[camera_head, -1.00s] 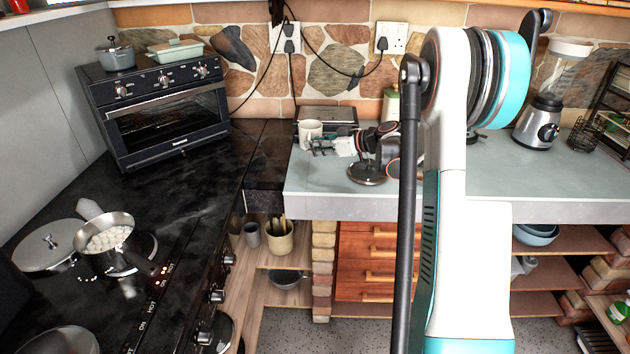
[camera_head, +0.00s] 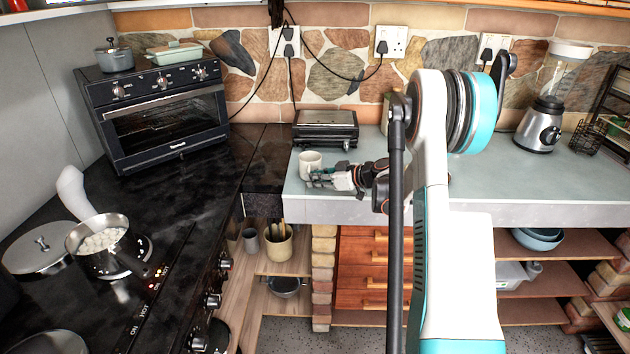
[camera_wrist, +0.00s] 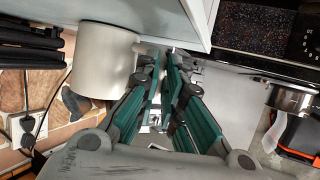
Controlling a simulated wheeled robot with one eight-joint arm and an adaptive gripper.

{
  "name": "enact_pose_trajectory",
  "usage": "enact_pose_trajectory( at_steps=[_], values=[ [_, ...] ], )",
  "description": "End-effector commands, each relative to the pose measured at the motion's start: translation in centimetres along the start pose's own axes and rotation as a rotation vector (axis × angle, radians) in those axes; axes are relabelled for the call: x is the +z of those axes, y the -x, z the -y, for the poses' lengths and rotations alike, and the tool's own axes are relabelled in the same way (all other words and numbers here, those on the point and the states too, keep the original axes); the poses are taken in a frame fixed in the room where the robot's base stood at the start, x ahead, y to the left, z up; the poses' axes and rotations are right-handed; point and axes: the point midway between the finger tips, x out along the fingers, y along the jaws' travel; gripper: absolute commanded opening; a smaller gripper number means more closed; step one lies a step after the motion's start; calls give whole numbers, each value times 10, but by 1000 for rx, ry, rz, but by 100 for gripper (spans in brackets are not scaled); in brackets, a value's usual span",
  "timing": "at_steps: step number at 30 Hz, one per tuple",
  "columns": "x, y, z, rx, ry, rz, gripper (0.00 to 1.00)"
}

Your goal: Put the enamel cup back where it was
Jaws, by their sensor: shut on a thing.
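The enamel cup (camera_head: 310,162) is white and upright near the left end of the pale counter (camera_head: 480,187). My gripper (camera_head: 320,178) reaches it from the right, with its fingers at the cup's right side. In the wrist view the cup (camera_wrist: 105,62) is large at the left, and the green-padded fingers (camera_wrist: 165,72) are closed at its side. They appear to hold it by the handle, which the fingers hide. I cannot tell whether the cup's base touches the counter.
A black grill (camera_head: 325,127) stands behind the cup. A blender (camera_head: 541,125) and wire basket (camera_head: 586,138) stand at the right. At left are the black hob, a pan of white pieces (camera_head: 100,243) and a toaster oven (camera_head: 165,115). Counter around the cup looks clear.

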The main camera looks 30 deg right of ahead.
Motion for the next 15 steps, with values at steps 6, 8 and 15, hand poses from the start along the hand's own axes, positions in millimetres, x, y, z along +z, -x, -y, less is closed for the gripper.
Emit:
enact_pose_trajectory(
  at_steps=[6, 8, 15],
  values=[
    [2, -1, 0, 0, 0, 0, 15],
    [2, -1, 0, 0, 0, 0, 28],
    [2, -1, 0, 0, 0, 0, 28]
  ],
)
